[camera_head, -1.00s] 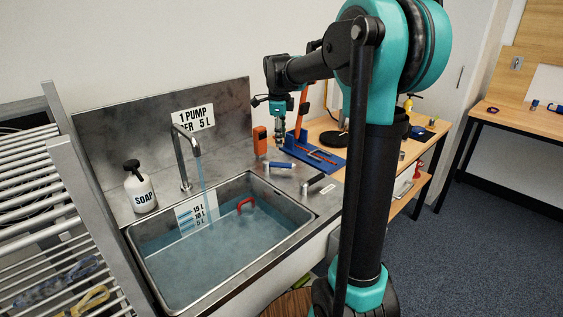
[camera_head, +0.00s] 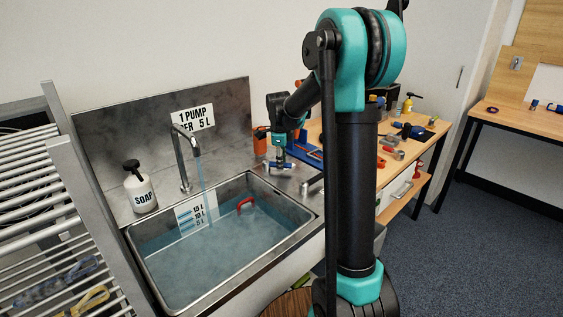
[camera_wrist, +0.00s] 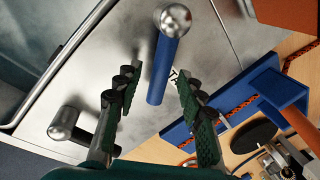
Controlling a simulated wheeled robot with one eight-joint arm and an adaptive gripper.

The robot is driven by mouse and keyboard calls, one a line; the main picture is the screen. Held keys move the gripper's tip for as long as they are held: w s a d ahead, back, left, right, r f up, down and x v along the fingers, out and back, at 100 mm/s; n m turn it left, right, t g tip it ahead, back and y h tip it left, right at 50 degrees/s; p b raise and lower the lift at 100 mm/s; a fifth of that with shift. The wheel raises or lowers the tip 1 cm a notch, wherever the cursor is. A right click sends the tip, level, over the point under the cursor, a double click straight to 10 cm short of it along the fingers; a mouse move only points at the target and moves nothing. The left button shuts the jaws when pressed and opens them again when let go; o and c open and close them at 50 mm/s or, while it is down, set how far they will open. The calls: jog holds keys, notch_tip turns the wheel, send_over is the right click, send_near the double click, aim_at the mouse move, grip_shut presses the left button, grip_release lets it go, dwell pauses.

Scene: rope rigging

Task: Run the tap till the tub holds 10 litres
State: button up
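The tap (camera_head: 183,150) runs a thin stream (camera_head: 205,182) into the steel tub (camera_head: 140,262). Bluish water (camera_head: 215,240) covers the tub's bottom. A scale plate (camera_head: 197,210) on its back wall reads 15, 10 and 5 L; the exact level against the marks is too small to tell. My gripper (camera_head: 279,160) is above the blue lever (camera_head: 272,166) right of the tub. In the wrist view my gripper (camera_wrist: 157,84) is open, and the blue lever (camera_wrist: 162,62) with its metal knob lies between and beyond the fingers, apparently untouched. A black lever (camera_wrist: 92,128) is at lower left.
An orange item (camera_head: 261,140) and a blue stand (camera_wrist: 235,110) are close beside my gripper.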

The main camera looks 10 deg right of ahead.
jog(key=shift+c, duration=0.2)
grip_shut()
jog(key=shift+w, duration=0.1)
jog(key=shift+w+d+n+y, duration=0.15)
jog(key=shift+w+n, duration=0.15)
jog(key=shift+n, duration=0.35)
jog(key=shift+w+d+n+y, duration=0.15)
jog(key=shift+w+n, duration=0.15)
jog(key=shift+n, duration=0.35)
jog(key=w+n, duration=0.1)
jog(key=n, duration=0.1)
jog(key=shift+w+n, duration=0.2)
jog(key=shift+n, duration=0.1)
jog(key=w+n, duration=0.1)
jog(key=n+y, duration=0.1)
jog(key=n, duration=0.1)
jog(key=shift+w+a, duration=0.2)
jog(key=shift+w, duration=0.15)
jog(key=shift+w+a+n, duration=0.2)
jog(key=shift+w+n, duration=0.25)
jog(key=shift+n, duration=0.65)
